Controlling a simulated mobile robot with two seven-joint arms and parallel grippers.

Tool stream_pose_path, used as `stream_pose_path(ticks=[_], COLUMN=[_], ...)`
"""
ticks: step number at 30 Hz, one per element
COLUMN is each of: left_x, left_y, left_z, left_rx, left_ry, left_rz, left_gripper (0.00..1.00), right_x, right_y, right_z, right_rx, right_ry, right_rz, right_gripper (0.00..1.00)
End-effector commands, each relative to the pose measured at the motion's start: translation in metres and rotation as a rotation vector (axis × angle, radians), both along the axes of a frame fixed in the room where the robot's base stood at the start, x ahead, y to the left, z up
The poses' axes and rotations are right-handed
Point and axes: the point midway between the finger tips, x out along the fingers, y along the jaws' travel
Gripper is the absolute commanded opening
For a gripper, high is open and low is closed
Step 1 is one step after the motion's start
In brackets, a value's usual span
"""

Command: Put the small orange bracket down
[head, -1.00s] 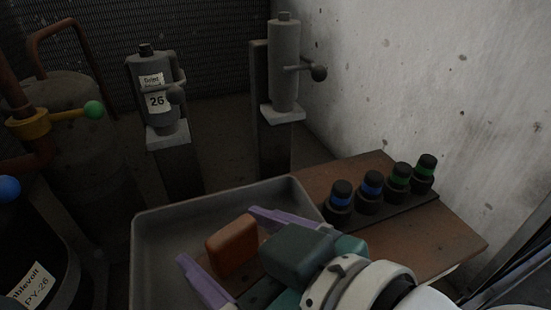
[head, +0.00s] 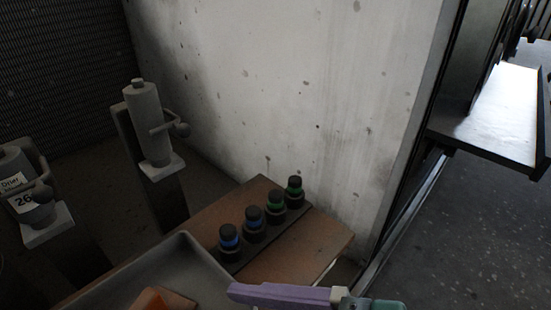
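The small orange bracket (head: 151,299) shows at the bottom edge of the head view, inside the grey tray (head: 180,246). Its lower part is cut off by the picture edge. My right gripper (head: 240,292) is at the bottom, to the right of the bracket and apart from it in the picture. One long purple finger shows, pointing left across the tray's right rim. The other finger cannot be made out, so its opening is unclear. My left gripper is not in view.
A brown table (head: 310,243) carries a dark strip with several black knobs, banded blue (head: 229,237) and green (head: 294,188). A grey cylinder (head: 148,122) on a post stands behind. A concrete wall (head: 300,90) closes the back. Open floor (head: 450,240) lies right.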

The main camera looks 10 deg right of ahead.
Motion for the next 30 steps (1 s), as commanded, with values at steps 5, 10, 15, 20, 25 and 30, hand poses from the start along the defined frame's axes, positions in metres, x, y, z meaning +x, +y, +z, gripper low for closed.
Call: stream_pose_path(ticks=[5, 10, 15, 20, 25, 30], left_x=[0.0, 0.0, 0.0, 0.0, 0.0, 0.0], left_y=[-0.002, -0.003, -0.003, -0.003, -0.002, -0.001], left_z=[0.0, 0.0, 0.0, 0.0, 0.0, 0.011], left_rx=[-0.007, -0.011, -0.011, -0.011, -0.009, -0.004], left_ry=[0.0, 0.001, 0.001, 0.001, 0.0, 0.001], left_rz=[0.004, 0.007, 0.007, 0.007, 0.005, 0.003], left_gripper=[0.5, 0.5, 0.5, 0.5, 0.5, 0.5], right_x=[0.005, -0.008, -0.049, -0.065, -0.064, -0.064], right_y=[-0.018, -0.096, -0.163, -0.181, -0.181, -0.18], right_z=[0.0, -0.016, -0.026, -0.028, -0.028, -0.016], right_rx=[-0.108, -0.302, -0.435, -0.473, -0.474, -0.474], right_ry=[0.116, 0.368, 0.603, 0.674, 0.672, 0.671], right_rz=[-0.132, -0.446, -0.713, -0.79, -0.787, -0.784], right_gripper=[0.92, 0.92, 0.92, 0.92, 0.92, 0.92])
